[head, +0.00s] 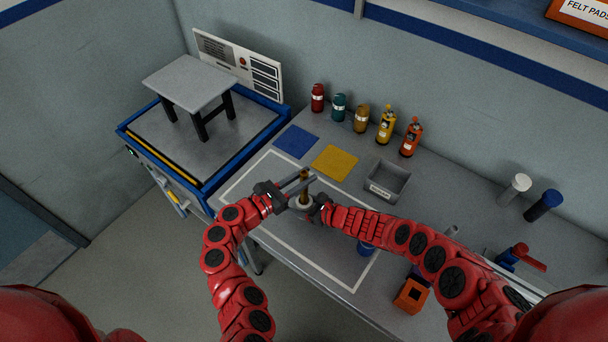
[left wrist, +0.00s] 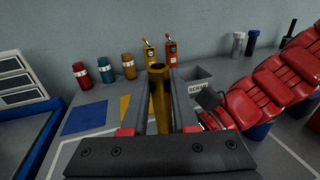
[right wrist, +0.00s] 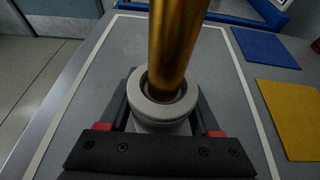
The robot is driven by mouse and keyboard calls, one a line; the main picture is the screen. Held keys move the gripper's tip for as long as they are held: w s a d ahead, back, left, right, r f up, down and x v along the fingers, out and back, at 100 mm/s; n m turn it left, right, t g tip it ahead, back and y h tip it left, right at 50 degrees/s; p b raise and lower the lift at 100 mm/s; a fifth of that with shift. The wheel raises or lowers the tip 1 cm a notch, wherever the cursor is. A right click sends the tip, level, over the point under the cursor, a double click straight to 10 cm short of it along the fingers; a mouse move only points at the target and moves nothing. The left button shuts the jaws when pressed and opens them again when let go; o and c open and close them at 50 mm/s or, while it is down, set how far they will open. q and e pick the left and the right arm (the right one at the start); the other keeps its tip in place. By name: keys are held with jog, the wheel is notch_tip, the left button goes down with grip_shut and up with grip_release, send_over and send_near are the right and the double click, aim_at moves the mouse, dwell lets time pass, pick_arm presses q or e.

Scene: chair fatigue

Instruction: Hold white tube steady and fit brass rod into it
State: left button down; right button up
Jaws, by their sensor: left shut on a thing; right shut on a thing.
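The brass rod (head: 304,175) stands upright over the marked mat area on the bench. My left gripper (head: 298,184) is shut on the rod, which shows between its fingers in the left wrist view (left wrist: 158,97). My right gripper (head: 308,207) is lower and shut on the white tube (right wrist: 163,110), whose round opening faces up. In the right wrist view the brass rod (right wrist: 174,45) comes down into the tube's ring, and its lower end appears within the opening. How deep it sits is hidden. The tube's lower part is hidden between the fingers.
A grey scrap bin (head: 387,184) stands behind the grippers, near a yellow pad (head: 335,162) and a blue pad (head: 296,142). Several bottles line the wall. A blue-framed platform with a stool (head: 188,83) is left. An orange block (head: 411,296) lies front right.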

pick_arm(q)
jog(key=shift+f, duration=1.95)
jog(key=c, duration=0.6)
grip_release()
jog(key=v, duration=1.2)
pick_arm(e)
jog(key=o, duration=1.5)
